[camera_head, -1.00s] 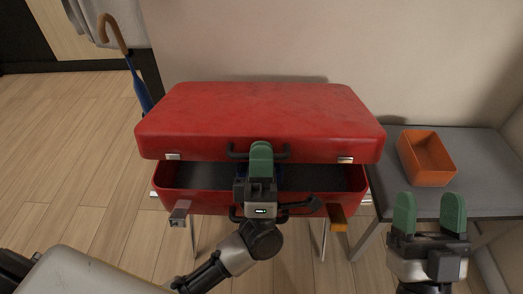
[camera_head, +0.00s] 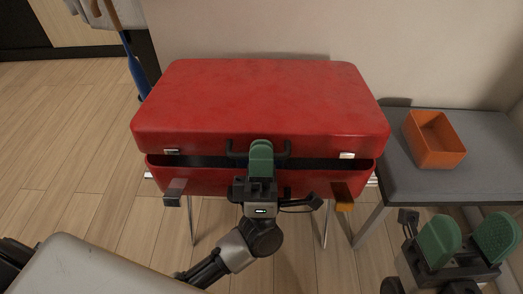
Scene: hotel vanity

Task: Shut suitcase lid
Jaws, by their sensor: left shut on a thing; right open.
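The red suitcase stands on a metal-legged stand, its lid (camera_head: 262,105) lowered over the base (camera_head: 215,182). A narrow dark gap shows between lid and base along the front. My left gripper (camera_head: 260,158) is at the middle of the lid's front edge, by the black handle (camera_head: 232,152), its green fingers shut. What lies between the fingers is hidden, but they meet the handle. My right gripper (camera_head: 467,240) is open and empty at the lower right, away from the suitcase. Silver latches (camera_head: 347,155) sit on the lid's front edge.
A grey bench (camera_head: 440,185) at the right carries an orange open box (camera_head: 434,139). A blue umbrella (camera_head: 135,68) leans behind the suitcase on the left. The wall is close behind. Wooden floor is clear at the left.

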